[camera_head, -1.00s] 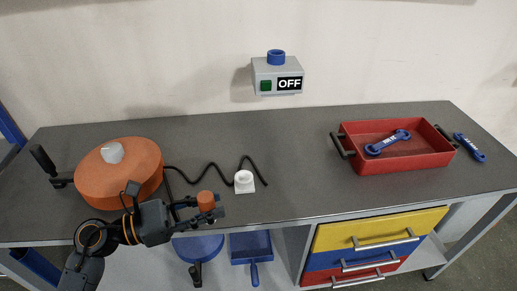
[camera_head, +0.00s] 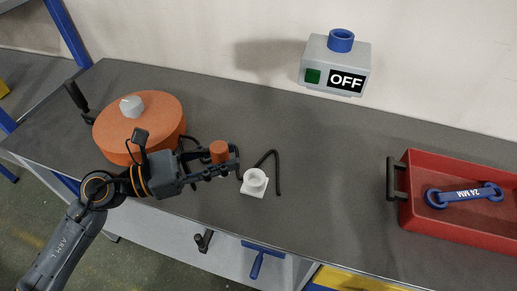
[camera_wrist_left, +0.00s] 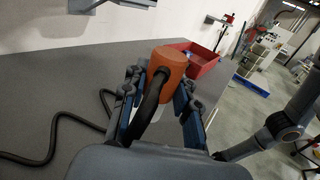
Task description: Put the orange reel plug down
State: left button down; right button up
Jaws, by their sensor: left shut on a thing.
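The orange reel plug (camera_head: 219,151) is held between the fingers of my left gripper (camera_head: 222,160). In the left wrist view the plug (camera_wrist_left: 168,62) sits upright between the two fingertips (camera_wrist_left: 160,95), with its black cable running back toward the wrist. The orange cable reel (camera_head: 150,118) with a grey knob stands on the worktop to the left. A white socket-like holder (camera_head: 255,182) is on the worktop just right of the gripper. In the wrist view the holder is mostly hidden behind the plug and fingers. My right gripper is not in view.
A grey box marked OFF (camera_head: 335,68), with a green button and blue top, is on the wall. A red tray (camera_head: 455,232) holding a blue 24 MM wrench (camera_head: 465,195) is at the right. The grey worktop (camera_head: 325,165) is clear between holder and tray.

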pick_arm(q)
jog(key=w+d+f, duration=0.1)
jog(key=w+f, duration=0.1)
jog(key=w, duration=0.1)
jog(key=w+d+f, duration=0.2)
jog(key=w+f, duration=0.1)
jog(key=w+d+f, duration=0.1)
jog(key=w+f, duration=0.2)
jog(key=w, duration=0.1)
jog(key=shift+d+f+p, duration=0.1)
jog(key=shift+d+p, duration=0.1)
jog(key=shift+p, duration=0.2)
jog(key=f, duration=0.3)
jog(key=shift+w+d+f+p, duration=0.1)
jog(key=shift+w+f+p, duration=0.15)
jog(key=shift+p, duration=0.1)
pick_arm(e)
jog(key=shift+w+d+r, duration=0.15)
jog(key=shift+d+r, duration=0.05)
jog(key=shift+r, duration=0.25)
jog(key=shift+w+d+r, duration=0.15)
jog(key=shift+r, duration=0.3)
